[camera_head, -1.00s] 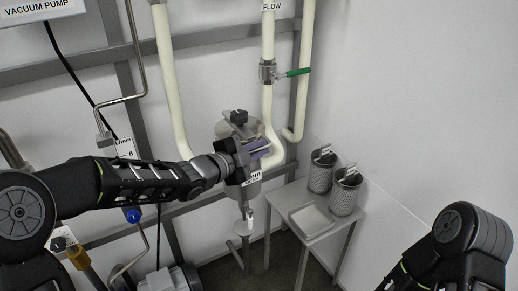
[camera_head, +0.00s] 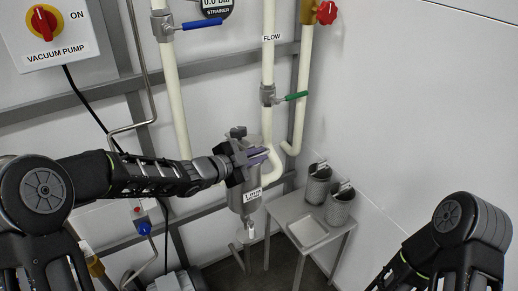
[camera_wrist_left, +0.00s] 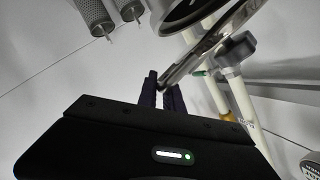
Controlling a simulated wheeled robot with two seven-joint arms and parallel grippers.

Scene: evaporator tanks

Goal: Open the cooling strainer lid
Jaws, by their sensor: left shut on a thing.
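The cooling strainer (camera_head: 246,200) is a metal cylinder with a white label, fixed in the pipework at the middle of the head view. A dark knob (camera_head: 237,132) stands at its top, and it also shows in the left wrist view (camera_wrist_left: 238,50). My left gripper (camera_head: 262,155) is at the strainer's top, shut on a thin metal part of the lid (camera_wrist_left: 198,52). In the left wrist view, a round dark-lined metal ring (camera_wrist_left: 185,12) shows beside the lid part. The gripper hides much of the lid in the head view. My right gripper is out of view.
A small metal table (camera_head: 318,215) right of the strainer holds two mesh baskets (camera_head: 318,184) (camera_head: 340,205) and a white tray (camera_head: 308,231). Pale pipes, a green-handled valve (camera_head: 290,97) and a blue-handled valve (camera_head: 195,24) are behind and above. White wall is at right.

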